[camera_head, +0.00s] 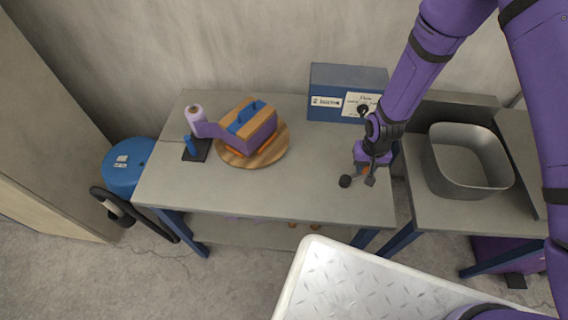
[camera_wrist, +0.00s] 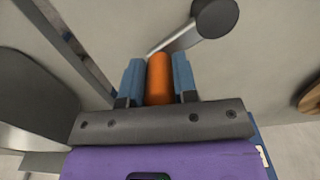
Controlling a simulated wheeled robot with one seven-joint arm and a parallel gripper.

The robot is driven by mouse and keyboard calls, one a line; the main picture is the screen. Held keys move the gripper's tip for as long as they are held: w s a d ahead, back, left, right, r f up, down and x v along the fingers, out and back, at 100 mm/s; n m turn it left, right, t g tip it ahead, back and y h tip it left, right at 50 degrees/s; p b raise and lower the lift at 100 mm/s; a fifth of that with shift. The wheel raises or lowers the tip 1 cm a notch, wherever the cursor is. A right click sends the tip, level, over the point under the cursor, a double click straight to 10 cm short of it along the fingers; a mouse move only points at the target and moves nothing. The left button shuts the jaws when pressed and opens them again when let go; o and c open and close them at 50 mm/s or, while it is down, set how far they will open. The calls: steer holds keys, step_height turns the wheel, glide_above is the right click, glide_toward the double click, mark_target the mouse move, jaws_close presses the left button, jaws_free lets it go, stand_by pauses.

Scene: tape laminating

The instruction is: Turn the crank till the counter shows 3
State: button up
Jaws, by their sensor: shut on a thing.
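My gripper (camera_head: 367,172) is low over the right end of the grey table. In the wrist view its two blue fingers (camera_wrist: 157,82) are shut on the orange crank handle (camera_wrist: 159,78), one on each side. A grey metal crank arm (camera_wrist: 174,40) runs from beside the handle to a dark round end (camera_wrist: 214,17). That dark end also shows in the head view (camera_head: 345,181), just left of my gripper. A blue box (camera_head: 347,76) with white labels stands behind my gripper. I cannot make out a counter number in either view.
On the table's left (camera_head: 285,196) a round wooden board (camera_head: 280,151) carries a purple and wooden block, with a tape roll (camera_head: 195,114) on a stand beside it. A metal basin (camera_head: 467,160) stands right. The table's middle is clear.

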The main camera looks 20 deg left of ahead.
mark_target(334, 169)
steer(key=shift+s+a, duration=0.15)
steer(key=shift+w+a, duration=0.35)
steer(key=shift+a, duration=0.3)
steer(key=shift+w+a, duration=0.35)
steer(key=shift+a, duration=0.25)
steer(key=shift+a, duration=1.6)
steer(key=shift+s+a, duration=0.4)
steer(key=shift+a, duration=0.25)
steer(key=shift+s+a, duration=0.35)
steer(key=shift+a, duration=0.25)
